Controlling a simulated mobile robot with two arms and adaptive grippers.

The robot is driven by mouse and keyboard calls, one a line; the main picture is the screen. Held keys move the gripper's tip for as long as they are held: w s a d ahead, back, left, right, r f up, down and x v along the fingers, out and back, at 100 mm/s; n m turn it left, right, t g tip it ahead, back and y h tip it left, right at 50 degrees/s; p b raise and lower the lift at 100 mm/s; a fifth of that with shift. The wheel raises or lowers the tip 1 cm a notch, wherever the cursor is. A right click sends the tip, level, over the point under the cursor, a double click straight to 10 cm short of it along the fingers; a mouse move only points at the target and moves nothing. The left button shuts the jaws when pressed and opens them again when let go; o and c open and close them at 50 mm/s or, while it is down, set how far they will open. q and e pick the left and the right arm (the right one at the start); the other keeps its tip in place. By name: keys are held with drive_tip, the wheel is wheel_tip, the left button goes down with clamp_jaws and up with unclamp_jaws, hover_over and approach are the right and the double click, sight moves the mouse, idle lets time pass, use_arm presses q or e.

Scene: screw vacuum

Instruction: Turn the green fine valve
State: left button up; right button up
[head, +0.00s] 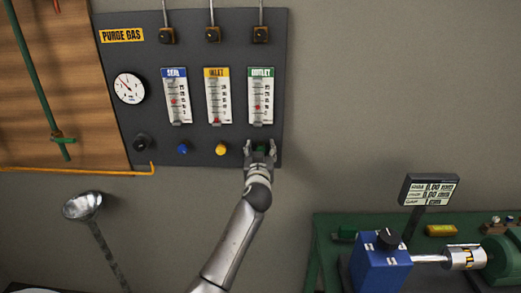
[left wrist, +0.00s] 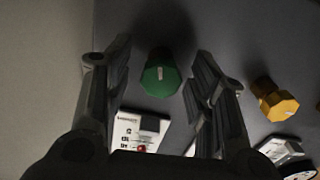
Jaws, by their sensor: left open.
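The green fine valve (head: 261,148) is a small knob under the OUTLET flow tube on the dark purge gas panel. In the left wrist view the green knob (left wrist: 160,80) is faceted with a pale mark on its face. My left gripper (head: 261,151) is open at the panel, its fingers on either side of the knob. In the wrist view gaps show between the knob and both fingers. The gripper partly hides the knob in the head view. My right gripper is not in view.
A yellow knob (head: 221,149) is close to the left of my gripper, with a blue knob (head: 183,149) and a black knob (head: 142,143) further left. The OUTLET flow tube (head: 261,97) is above. A green bench (head: 326,240) with equipment stands at lower right.

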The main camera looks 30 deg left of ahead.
use_arm(q)
drive_tip(key=c, duration=1.1)
drive_tip(key=shift+o, duration=0.2)
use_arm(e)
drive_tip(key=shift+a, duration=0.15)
use_arm(q)
drive_tip(key=shift+m, duration=0.3)
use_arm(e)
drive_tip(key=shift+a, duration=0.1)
use_arm(q)
drive_tip(key=shift+m, duration=0.3)
drive_tip(key=m, duration=0.4)
drive_tip(key=shift+d, duration=0.1)
drive_tip(key=m, duration=0.2)
drive_tip(key=shift+m+p, duration=0.3)
drive_tip(key=shift+p, duration=0.1)
drive_tip(key=shift+f+m+p, duration=0.1)
drive_tip(key=shift+m+p, duration=0.3)
drive_tip(key=shift+m, duration=1.5)
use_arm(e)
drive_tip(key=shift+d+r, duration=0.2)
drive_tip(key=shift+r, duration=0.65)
